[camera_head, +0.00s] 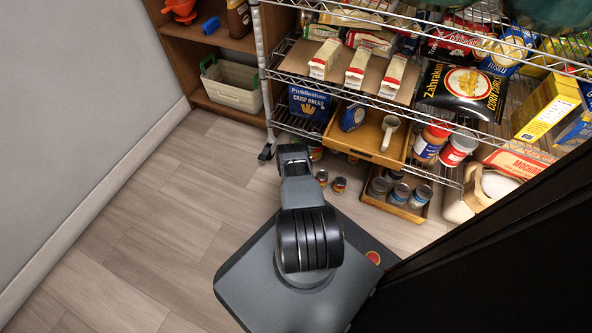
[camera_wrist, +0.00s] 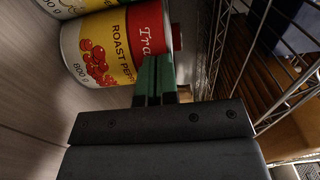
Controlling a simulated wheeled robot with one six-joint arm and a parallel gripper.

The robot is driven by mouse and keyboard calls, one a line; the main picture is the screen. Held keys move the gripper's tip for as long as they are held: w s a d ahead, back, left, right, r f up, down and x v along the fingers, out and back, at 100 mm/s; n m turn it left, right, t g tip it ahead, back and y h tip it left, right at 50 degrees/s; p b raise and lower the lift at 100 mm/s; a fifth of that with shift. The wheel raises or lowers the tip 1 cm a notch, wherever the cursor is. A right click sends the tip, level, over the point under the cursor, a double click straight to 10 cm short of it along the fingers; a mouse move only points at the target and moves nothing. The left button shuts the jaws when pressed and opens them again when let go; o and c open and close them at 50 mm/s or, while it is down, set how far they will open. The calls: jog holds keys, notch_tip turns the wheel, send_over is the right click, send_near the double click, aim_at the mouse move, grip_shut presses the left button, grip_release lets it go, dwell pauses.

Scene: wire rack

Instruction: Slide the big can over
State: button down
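A big can (camera_wrist: 108,48) with a yellow and red "Roast Pepp…" label marked 800 g shows in the wrist view, at the upper left. My gripper (camera_wrist: 156,66) is in the same view, with its dark green fingers together and nothing visible between them. The fingertips overlap the can's right side in the picture; I cannot tell whether they touch it. Part of another 800 g can (camera_wrist: 72,7) shows at the top edge. In the head view my arm hides the fingers, and a can (camera_head: 316,151) shows partly beside the arm's end, under the rack.
The wire rack (camera_head: 420,109) holds boxes, bags and cartons. Two small cans (camera_head: 322,178) (camera_head: 339,184) stand on the floor near my base. A wooden crate (camera_head: 392,207) with several cans is low at the right. The floor (camera_head: 150,230) at left is clear.

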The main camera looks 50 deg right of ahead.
jog(key=shift+w+d+r, duration=0.1)
jog(key=shift+d+r, duration=0.05)
jog(key=p+v, duration=0.5)
jog(key=v, duration=0.9)
